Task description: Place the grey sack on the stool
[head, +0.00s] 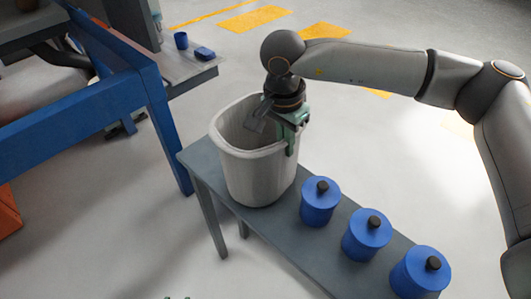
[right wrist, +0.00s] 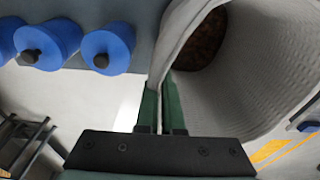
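The grey sack (head: 258,172) is a pale, open-topped, bucket-shaped bag standing upright at the far end of a grey bench (head: 270,232). My right gripper (head: 292,143) is at the right side of its rim, one finger outside and one inside. In the right wrist view the green fingers (right wrist: 161,108) are close together with the sack's wall (right wrist: 240,105) running between them. Brown grainy matter (right wrist: 202,42) lies inside the sack. Two small tips at the head view's bottom edge look like my left gripper (head: 177,297), with a gap between them. I cannot make out a stool for certain.
Several blue lidded canisters (head: 319,202) stand in a row on the bench, right of the sack. A blue frame (head: 100,112) and a side table with a blue cup (head: 181,40) are at the left. A dark rack-like thing (right wrist: 25,145) stands on the floor.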

